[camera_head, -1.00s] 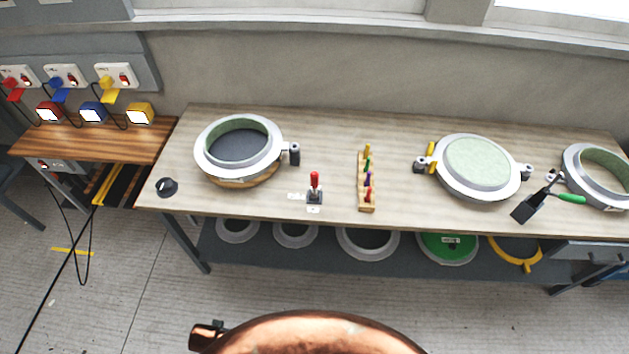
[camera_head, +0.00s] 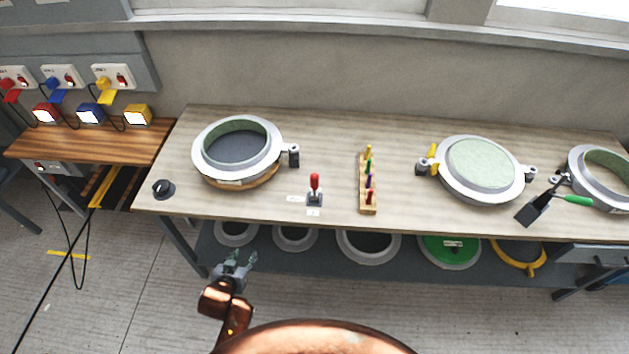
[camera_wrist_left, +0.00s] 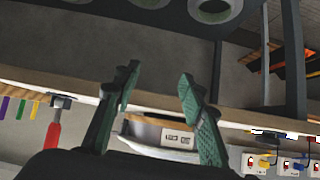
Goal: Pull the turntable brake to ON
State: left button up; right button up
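The turntable brake is a small lever with a red handle (camera_head: 314,184) on a dark base, near the bench's front edge, with white labels to its left and in front. The handle stands upright in the head view. The turntable (camera_head: 236,184) lies to its left with a grey ring mould (camera_head: 280,158) on it. My left gripper (camera_head: 240,258) is open and empty, below and in front of the bench, left of the lever. In the left wrist view its green fingers (camera_wrist_left: 155,95) are apart, and the red handle (camera_wrist_left: 53,135) shows at the left. My right gripper is out of view.
The wooden bench (camera_head: 330,150) has a front edge between my left gripper and the lever. A rack of coloured tools (camera_head: 367,185) stands right of the lever. A black knob (camera_head: 163,189) sits at the front left. Ring moulds lie on the lower shelf (camera_head: 400,262).

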pick_arm(q)
jog(key=w+d+r+m+t+h, duration=0.1)
jog(key=w+d+r+t, duration=0.1)
jog(key=w+d+r, duration=0.3)
jog(key=w+d+r+m+t+h, duration=0.1)
jog(key=w+d+r+t+h, duration=0.1)
jog(key=w+d, duration=0.4)
jog(key=m+t+h, duration=0.2)
jog(key=h, duration=0.2)
send_near(313, 183)
jog(key=x, duration=0.4)
jog(key=b+x, duration=0.1)
jog(key=x, duration=0.5)
jog(key=shift+w+f, duration=0.15)
jog(key=shift+w, duration=0.15)
jog(key=shift+w+d, duration=0.2)
jog(key=shift+w, duration=0.25)
grip_shut()
